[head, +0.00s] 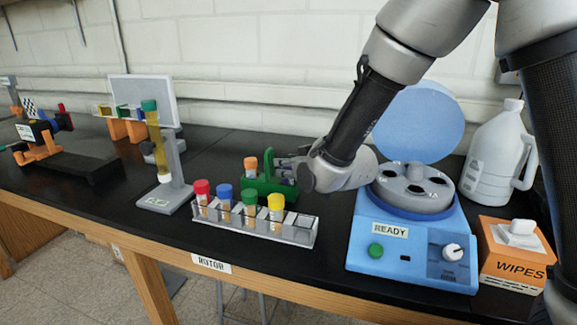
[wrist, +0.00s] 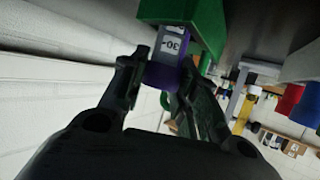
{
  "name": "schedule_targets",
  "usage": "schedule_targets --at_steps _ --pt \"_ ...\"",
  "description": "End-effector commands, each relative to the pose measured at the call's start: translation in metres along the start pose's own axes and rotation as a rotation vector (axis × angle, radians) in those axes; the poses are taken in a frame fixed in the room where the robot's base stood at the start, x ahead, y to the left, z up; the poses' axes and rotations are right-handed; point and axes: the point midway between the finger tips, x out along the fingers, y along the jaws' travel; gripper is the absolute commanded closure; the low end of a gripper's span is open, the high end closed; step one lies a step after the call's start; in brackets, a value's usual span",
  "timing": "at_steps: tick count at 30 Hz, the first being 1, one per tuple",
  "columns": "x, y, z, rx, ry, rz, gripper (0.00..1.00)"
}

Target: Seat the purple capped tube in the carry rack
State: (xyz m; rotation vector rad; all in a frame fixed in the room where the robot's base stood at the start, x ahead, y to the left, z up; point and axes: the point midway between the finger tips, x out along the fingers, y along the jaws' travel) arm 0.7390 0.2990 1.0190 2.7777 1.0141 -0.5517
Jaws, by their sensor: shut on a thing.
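The green carry rack (head: 268,184) stands on the black bench behind the white tube rack, with an orange-capped tube (head: 250,166) in its left part. My gripper (head: 287,166) is at the rack's right side. In the wrist view, my gripper (wrist: 160,82) is shut on the purple cap (wrist: 163,75) of the purple capped tube. The tube's labelled body (wrist: 172,42) meets the green carry rack (wrist: 200,22); how deep it sits is hidden. My gripper hides the purple tube in the head view.
The white rack (head: 262,230) in front holds red, blue, green and yellow capped tubes, with free space at its right end. A blue centrifuge (head: 412,240) with its lid up is close on the right. A wipes box (head: 515,255) and white jug (head: 497,150) stand beyond.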

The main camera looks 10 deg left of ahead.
Motion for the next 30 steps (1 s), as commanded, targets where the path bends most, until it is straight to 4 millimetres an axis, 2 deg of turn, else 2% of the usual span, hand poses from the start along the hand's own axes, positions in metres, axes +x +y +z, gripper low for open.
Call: schedule_targets --at_steps 1,2,4,5,17,20,30 --pt "0.001 0.0 0.002 0.0 -0.002 0.0 0.86" --pt "0.001 0.0 0.002 0.0 -0.001 0.0 0.64" --pt "0.001 0.0 0.002 0.0 -0.001 0.0 0.51" --pt "0.001 0.0 0.002 0.0 -0.001 0.0 0.48" --pt "-0.005 0.0 -0.002 0.0 0.001 0.0 0.48" --pt "-0.02 0.0 -0.002 -0.001 0.001 -0.001 0.48" --pt "-0.095 0.0 -0.002 0.001 0.002 -0.001 0.48"
